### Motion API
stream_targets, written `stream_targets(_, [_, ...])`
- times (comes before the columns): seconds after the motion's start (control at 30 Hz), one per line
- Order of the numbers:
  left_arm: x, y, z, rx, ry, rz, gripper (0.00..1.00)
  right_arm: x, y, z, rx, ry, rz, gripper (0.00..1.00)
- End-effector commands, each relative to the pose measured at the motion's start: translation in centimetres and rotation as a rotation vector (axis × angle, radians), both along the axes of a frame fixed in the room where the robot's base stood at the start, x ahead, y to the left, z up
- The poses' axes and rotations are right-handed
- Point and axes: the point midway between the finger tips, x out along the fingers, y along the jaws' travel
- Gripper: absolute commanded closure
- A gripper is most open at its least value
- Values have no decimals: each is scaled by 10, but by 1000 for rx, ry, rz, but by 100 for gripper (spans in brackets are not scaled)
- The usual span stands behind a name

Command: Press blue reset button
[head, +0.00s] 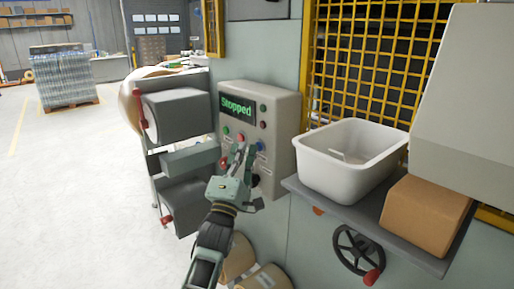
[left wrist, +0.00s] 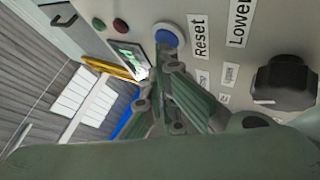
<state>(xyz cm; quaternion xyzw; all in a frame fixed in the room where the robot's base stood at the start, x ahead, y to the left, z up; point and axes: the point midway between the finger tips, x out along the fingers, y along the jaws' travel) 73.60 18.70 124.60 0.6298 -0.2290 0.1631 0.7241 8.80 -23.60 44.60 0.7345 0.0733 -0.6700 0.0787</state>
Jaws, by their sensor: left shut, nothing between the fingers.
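The blue reset button (head: 260,146) is on the front of a grey control box (head: 284,125) whose screen (head: 237,108) reads "Stopped" in green. In the left wrist view the blue button (left wrist: 168,36) sits beside the label "Reset" (left wrist: 200,36). My left gripper (head: 244,150) is shut and empty, its fingertips in front of the box just left of the blue button. In the left wrist view its fingertips (left wrist: 172,58) are very close to the blue button; I cannot tell whether they touch. My right gripper is not in view.
Green (left wrist: 98,23) and red (left wrist: 120,26) buttons and a black knob (left wrist: 284,84) are nearby on the panel. A white bin (head: 350,172) and a brown box (head: 424,212) stand on a shelf to the right. Grey machine parts (head: 180,115) are left of the box.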

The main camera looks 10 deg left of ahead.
Motion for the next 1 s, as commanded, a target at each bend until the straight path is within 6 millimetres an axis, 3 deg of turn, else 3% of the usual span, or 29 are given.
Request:
stream_targets(0.67, [-14,11,0,1,1,0,100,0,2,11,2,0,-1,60])
stream_targets(1.0, [-40,31,1,2,2,1,100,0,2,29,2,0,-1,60])
